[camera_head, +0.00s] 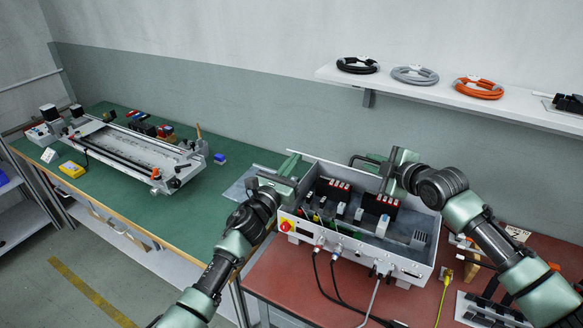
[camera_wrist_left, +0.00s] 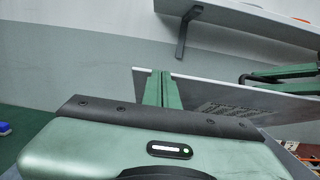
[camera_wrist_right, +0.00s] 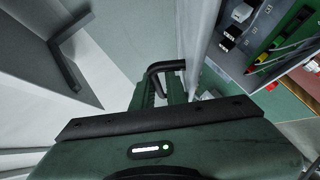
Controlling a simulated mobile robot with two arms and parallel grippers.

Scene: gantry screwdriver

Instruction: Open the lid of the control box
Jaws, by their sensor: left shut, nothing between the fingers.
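The control box (camera_head: 310,229) is a light grey case on the red table, with its components in full view inside. A grey lid panel with vent slots shows raised in the left wrist view (camera_wrist_left: 195,92), rising at the rear of the box. My left gripper (camera_head: 292,162) is shut and empty, at the box's left rear corner; its fingers (camera_wrist_left: 162,88) show in front of the lid. My right gripper (camera_head: 376,158) is at the rear, with its fingers (camera_wrist_right: 160,92) beside a black loop handle (camera_wrist_right: 165,66). Whether they grip it is unclear.
A white wall shelf (camera_head: 470,98) with coiled cables hangs above and behind the box. A green table (camera_head: 200,205) with a long rail fixture (camera_head: 135,150) stands to the left. Cables hang from the box front, and a yellow cable (camera_head: 444,290) lies to the right.

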